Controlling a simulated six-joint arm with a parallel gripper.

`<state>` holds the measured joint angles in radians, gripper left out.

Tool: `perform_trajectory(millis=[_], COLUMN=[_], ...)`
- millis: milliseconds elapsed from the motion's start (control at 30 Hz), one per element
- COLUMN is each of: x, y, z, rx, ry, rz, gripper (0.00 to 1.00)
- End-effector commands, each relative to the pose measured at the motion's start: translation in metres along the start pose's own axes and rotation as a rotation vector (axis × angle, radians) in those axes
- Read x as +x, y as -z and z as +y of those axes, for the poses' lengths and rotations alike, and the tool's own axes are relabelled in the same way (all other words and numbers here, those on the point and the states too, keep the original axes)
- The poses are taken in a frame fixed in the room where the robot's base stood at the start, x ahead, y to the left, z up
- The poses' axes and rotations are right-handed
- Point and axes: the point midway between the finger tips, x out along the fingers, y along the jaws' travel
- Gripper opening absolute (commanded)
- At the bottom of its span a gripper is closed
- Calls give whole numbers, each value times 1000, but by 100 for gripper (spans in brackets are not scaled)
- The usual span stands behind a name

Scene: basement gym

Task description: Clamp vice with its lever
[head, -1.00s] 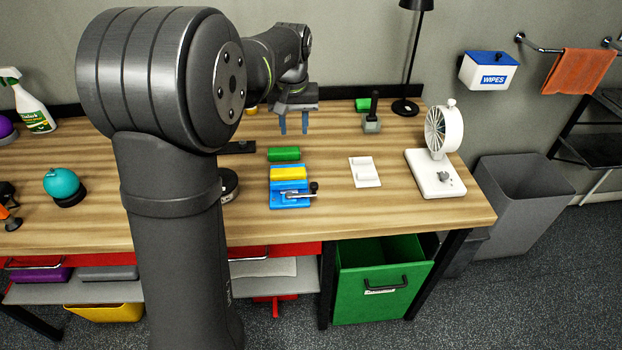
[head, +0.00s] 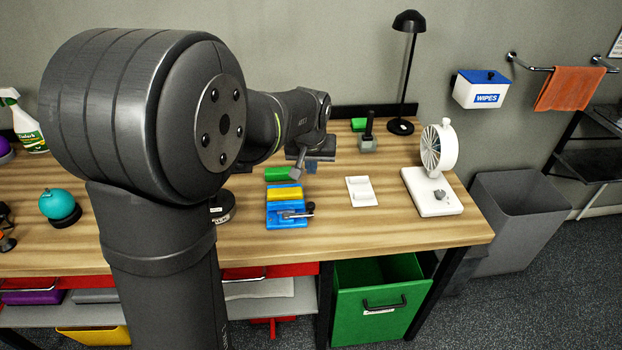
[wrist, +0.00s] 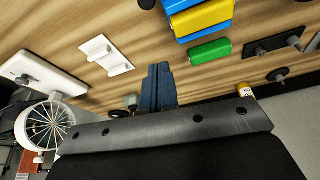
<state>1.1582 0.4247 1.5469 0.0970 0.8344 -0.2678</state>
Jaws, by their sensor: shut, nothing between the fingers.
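The blue vice (head: 287,220) stands on the workbench with a yellow block (head: 284,193) between its jaws; I cannot tell how tightly. Its metal lever (head: 296,214) lies across the front and ends in a dark knob (head: 310,206) at the right. My gripper (head: 311,167) is behind the vice and slightly right, above the bench, apart from the lever. In the wrist view my gripper (wrist: 158,72) has its fingers together and empty. There the vice (wrist: 206,32) is cut off at the top edge, and most of the lever is out of frame.
A green block (head: 278,174) lies just behind the vice. A white plate (head: 361,192) and a white fan (head: 436,190) stand to the right. A black-handled device (head: 368,140) and a lamp (head: 402,127) stand at the back. Bench between vice and plate is clear.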

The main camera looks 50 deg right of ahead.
Motion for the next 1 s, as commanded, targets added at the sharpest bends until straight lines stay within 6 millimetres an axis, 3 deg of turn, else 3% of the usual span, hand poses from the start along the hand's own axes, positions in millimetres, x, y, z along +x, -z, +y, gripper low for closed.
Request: perform_trajectory(millis=[433, 700, 1000], x=[90, 80, 78], y=[-1, -33, -39], z=[0, 0, 0], rx=[0, 0, 0], ry=[1, 0, 0], rz=[-5, -2, -1], gripper=[0, 0, 0])
